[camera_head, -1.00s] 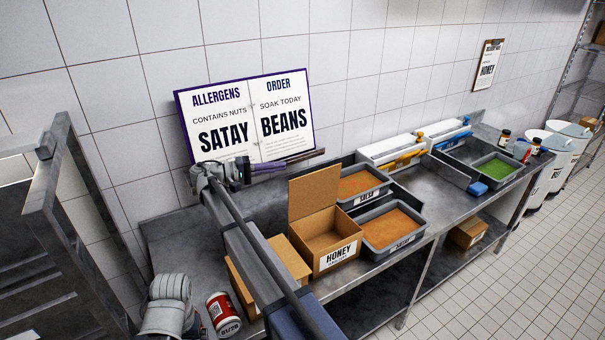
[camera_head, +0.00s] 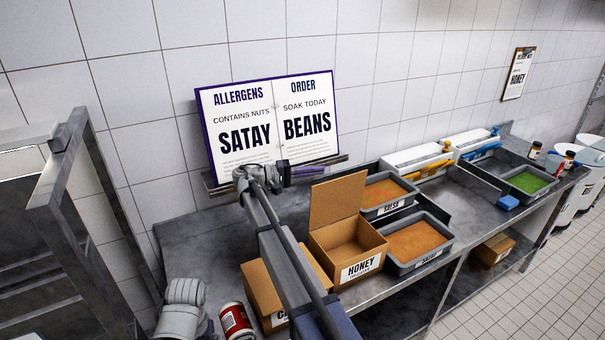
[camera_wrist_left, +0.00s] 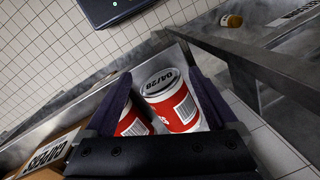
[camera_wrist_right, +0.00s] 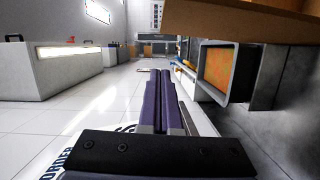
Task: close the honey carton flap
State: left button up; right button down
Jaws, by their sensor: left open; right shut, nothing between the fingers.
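The honey carton (camera_head: 378,259) stands on the steel counter with its top open. Its flap (camera_head: 338,200) stands upright at the back edge. My right gripper (camera_head: 322,171) is shut and empty, behind the flap's top edge and in front of the sign. Its closed fingers show in the right wrist view (camera_wrist_right: 160,72), with a brown cardboard panel (camera_wrist_right: 240,22) above and to the right. My left gripper (camera_wrist_left: 160,88) is open, with a red and white can (camera_wrist_left: 180,112) between and beyond its fingers. In the head view the left fingers are out of sight.
A second carton (camera_head: 262,290) stands left of the honey carton, partly hidden by my right arm. A salsa tray (camera_head: 392,207) and another grey tray (camera_head: 425,262) stand to its right. The allergen sign (camera_head: 270,125) is behind. A red can (camera_head: 236,322) is at the front left.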

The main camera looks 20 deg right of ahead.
pick_arm(q)
jog(key=shift+f, duration=0.15)
pick_arm(e)
jog(key=shift+s+d+f, duration=0.1)
jog(key=shift+s+d, duration=0.75)
jog(key=shift+s, duration=0.3)
jog(key=shift+s+d+f, duration=0.1)
jog(key=shift+s+d, duration=0.7)
jog(key=shift+s, duration=0.3)
